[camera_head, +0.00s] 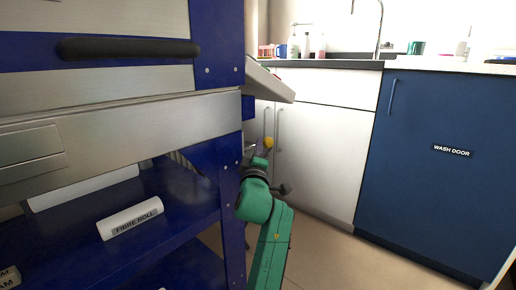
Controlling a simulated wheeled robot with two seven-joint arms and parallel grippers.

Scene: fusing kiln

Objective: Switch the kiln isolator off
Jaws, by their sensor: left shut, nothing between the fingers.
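The kiln (130,110), with brushed metal panels and a blue frame, fills the left of the head view. A light sloped box (270,82) juts from its right side. My left gripper (262,150) is at the end of a green arm rising from the bottom, close beside the kiln's right blue post. It looks small and partly hidden by its own wrist; it is shut and empty. A small yellow rounded part (268,142) shows right at the fingers; I cannot tell whether it is the isolator's handle or whether the gripper touches it. My right gripper is not in view.
A roll labelled FIBRE ROLL (130,218) lies on the blue shelf (180,205) under the kiln. White cupboards (320,150) and a blue WASH DOOR panel (430,180) stand behind. Bottles and cups line the counter (330,64). The floor (340,260) right of my arm is clear.

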